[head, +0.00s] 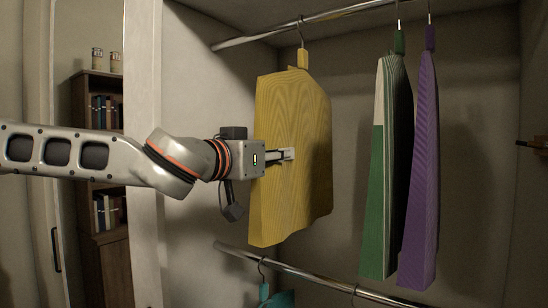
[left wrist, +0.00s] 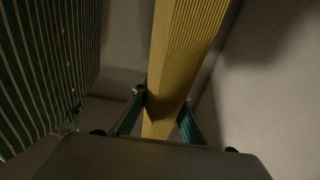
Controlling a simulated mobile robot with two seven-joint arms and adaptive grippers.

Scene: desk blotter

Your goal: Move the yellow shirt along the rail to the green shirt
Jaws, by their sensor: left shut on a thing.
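The yellow shirt (head: 300,120) hangs by its hook from the upper rail (head: 345,13) in the head view, apart from the other shirts. My left gripper (head: 288,154) is shut on the yellow shirt's near edge, about mid-height. In the left wrist view the yellow shirt (left wrist: 183,60) runs between the two fingers (left wrist: 160,118). The green shirt (head: 378,190) hangs from the same rail to the right, with a clear gap between. A green striped surface, likely the green shirt (left wrist: 45,65), fills the left of the wrist view. My right gripper is not in view.
A purple shirt (head: 420,165) hangs just right of the green one. A lower rail (head: 310,274) carries a teal garment (head: 278,298), partly cut off. The closet's side panel (head: 147,100) stands at the left, beside my arm. A bookshelf (head: 105,180) is beyond it.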

